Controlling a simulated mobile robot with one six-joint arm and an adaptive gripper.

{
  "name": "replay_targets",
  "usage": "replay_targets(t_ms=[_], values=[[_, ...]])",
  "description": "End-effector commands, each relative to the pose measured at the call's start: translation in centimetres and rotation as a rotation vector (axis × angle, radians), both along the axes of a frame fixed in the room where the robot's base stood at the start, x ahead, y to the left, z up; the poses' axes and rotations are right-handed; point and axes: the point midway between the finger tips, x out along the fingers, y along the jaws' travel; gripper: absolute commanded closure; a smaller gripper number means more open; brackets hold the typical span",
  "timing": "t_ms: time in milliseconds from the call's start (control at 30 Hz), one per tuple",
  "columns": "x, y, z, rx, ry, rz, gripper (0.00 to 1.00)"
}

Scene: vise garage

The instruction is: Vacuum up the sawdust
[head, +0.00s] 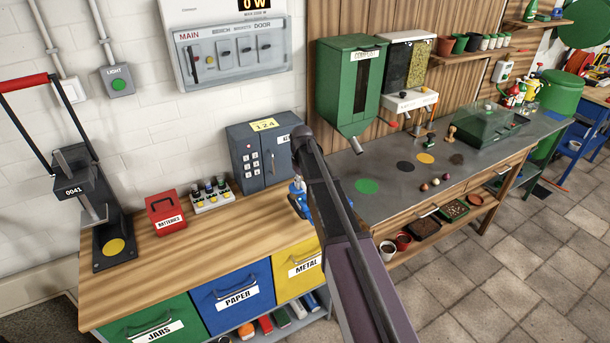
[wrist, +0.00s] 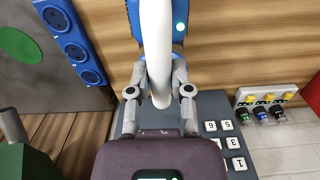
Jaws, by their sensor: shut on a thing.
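My gripper (wrist: 160,92) is shut on the white curved handle of a blue and white device (wrist: 156,45), which looks like a hand vacuum. The handle passes between the two fingers in the wrist view. A small light glows on the blue part behind it. In the head view, blue parts (head: 297,202) show at the right end of the wooden counter, beside my arm. I cannot make out sawdust for certain; a brown patch (head: 457,159) lies on the grey bench top.
A grey keypad box (head: 263,150) stands close to my gripper on the wooden counter (head: 160,262). A bottle rack (head: 211,195) and red battery box (head: 165,213) stand left of it. A blue socket strip (wrist: 75,48) is near. Floor at right is clear.

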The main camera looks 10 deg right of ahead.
Motion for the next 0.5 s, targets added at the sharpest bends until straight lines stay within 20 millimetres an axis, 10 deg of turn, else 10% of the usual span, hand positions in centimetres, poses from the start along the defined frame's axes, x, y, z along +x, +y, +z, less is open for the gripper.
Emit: replay_targets(t_ms=[500], values=[[-0.4,-0.3,2.9,0.0,0.0,-0.001,1.0]])
